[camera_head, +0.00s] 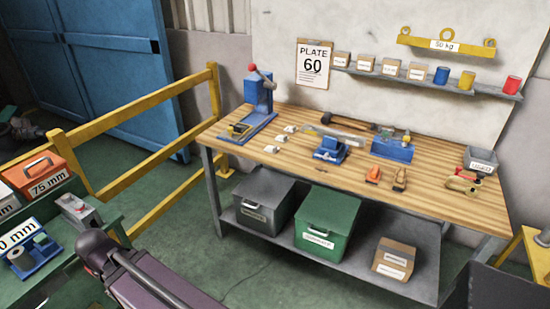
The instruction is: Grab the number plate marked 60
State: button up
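Three small white pieces that look like plates lie in a loose row on the left part of the wooden workbench (430,187): a back one (290,129), a middle one (281,138) and a front one (271,149). Their markings are too small to read, so I cannot tell which is marked 60. A wall sheet (314,64) reads "PLATE 60". Part of my arm shows at the lower left, away from the bench. My gripper is not in view.
A blue press (260,100) stands left of the white pieces; a blue vise (331,149) stands to their right. A hammer (342,122) lies behind. A yellow railing (150,180) stands left of the bench. Boxes sit on its lower shelf.

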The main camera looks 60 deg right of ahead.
aim_at(273, 150)
jog(key=u, duration=0.1)
jog(key=k, duration=1.1)
jog(key=z, duration=2.2)
jog(key=i, duration=1)
